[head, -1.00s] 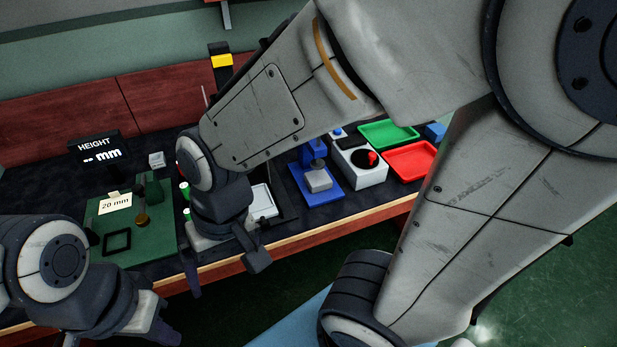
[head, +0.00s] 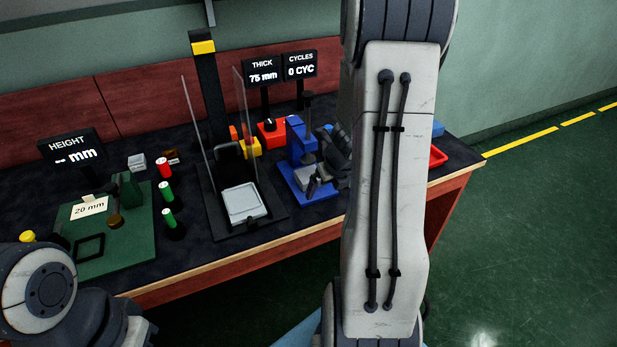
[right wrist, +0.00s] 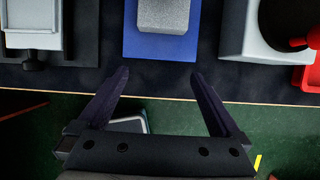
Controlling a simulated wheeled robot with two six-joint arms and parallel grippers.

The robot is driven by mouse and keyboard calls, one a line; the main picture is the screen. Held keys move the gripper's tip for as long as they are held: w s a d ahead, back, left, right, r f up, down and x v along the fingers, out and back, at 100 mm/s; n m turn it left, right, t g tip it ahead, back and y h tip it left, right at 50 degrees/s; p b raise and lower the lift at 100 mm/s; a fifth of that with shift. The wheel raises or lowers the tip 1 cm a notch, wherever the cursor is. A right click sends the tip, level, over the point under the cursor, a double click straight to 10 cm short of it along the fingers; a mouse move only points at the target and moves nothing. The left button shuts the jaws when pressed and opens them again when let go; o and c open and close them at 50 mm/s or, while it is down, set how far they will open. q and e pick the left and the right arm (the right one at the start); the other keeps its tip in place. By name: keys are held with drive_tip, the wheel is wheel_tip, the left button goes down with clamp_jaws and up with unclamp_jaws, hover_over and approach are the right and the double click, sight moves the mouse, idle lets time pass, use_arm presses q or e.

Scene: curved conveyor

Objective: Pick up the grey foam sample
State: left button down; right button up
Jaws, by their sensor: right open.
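The grey foam sample (head: 303,176) is a pale block lying on the blue base of the press (head: 300,140). My right gripper (head: 322,176) is beside it in the head view and partly covers it. In the right wrist view the foam sample (right wrist: 165,12) is at the top middle, on the blue base (right wrist: 160,45). There the right gripper (right wrist: 160,76) is open and empty, its fingers spread below the block, with a gap between. My left gripper (head: 140,328) is at the bottom left, mostly cut off, and its jaws cannot be made out.
A test stand with a grey plate (head: 245,203) and clear guards is left of the press. A green board (head: 135,232) and several coloured cylinders are further left. A red tray (head: 438,157) is on the right, partly behind my right arm. The table edge runs along the front.

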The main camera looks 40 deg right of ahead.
sight(309, 175)
drive_tip(key=w+p, duration=0.1)
drive_tip(key=w, duration=0.1)
drive_tip(key=w+d+p, duration=0.1)
drive_tip(key=w, duration=0.2)
drive_tip(key=shift+w+d+r, duration=0.1)
drive_tip(key=shift+r, duration=0.05)
drive_tip(key=w+p, duration=0.1)
drive_tip(key=w, duration=0.1)
drive_tip(key=w+p, duration=0.1)
drive_tip(key=p, duration=0.1)
drive_tip(key=shift+w+d+r, duration=0.1)
drive_tip(key=shift+w+d, duration=0.3)
drive_tip(key=b+x, duration=0.2)
drive_tip(key=x, duration=0.1)
drive_tip(key=shift+s+f, duration=0.15)
drive_tip(key=shift+f, duration=0.15)
drive_tip(key=shift+r, duration=0.15)
drive_tip(key=c, duration=1.2)
